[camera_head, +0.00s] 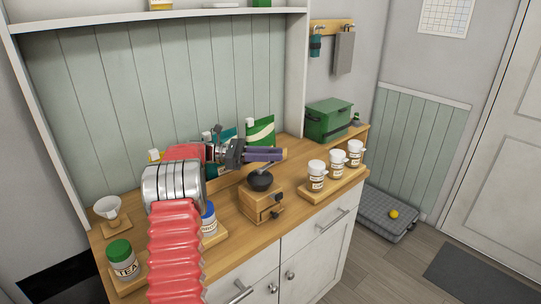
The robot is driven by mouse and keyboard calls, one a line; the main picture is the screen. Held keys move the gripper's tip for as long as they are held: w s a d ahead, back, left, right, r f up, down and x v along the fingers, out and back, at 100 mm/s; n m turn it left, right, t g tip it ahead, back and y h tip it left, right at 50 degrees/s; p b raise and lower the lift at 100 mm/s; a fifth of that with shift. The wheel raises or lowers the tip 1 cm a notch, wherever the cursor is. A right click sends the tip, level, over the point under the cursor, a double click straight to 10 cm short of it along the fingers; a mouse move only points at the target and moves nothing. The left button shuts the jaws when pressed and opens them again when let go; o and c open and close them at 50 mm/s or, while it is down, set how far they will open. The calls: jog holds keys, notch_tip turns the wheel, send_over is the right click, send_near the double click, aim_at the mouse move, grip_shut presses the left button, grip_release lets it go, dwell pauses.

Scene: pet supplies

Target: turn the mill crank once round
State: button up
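The mill (260,202) is a wooden box with a small drawer and a dark bowl-shaped top, standing on the wooden counter near its front edge. A thin dark crank arm (270,168) seems to rise from the top towards my fingers; its knob is not clearly visible. My gripper (284,154) reaches in from the left, its purple fingers lying level just above the mill. The fingers overlap the crank's upper end in this view. I cannot tell whether they are open, shut or touching it.
Several white lidded jars (316,176) stand on a board right of the mill. A green box (327,121) is at the back right. A green-lidded tea jar (122,259) and a white funnel-like cup (109,210) are at the left. A green-and-white packet (262,130) stands behind my gripper.

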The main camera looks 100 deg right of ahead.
aim_at(271, 152)
jog(key=o, duration=0.5)
jog(key=shift+w, duration=0.1)
jog(key=shift+c, duration=0.2)
jog(key=shift+r, duration=0.1)
notch_tip(271, 152, up, 10)
jog(key=shift+f, duration=0.15)
dwell(0.4)
dwell(0.4)
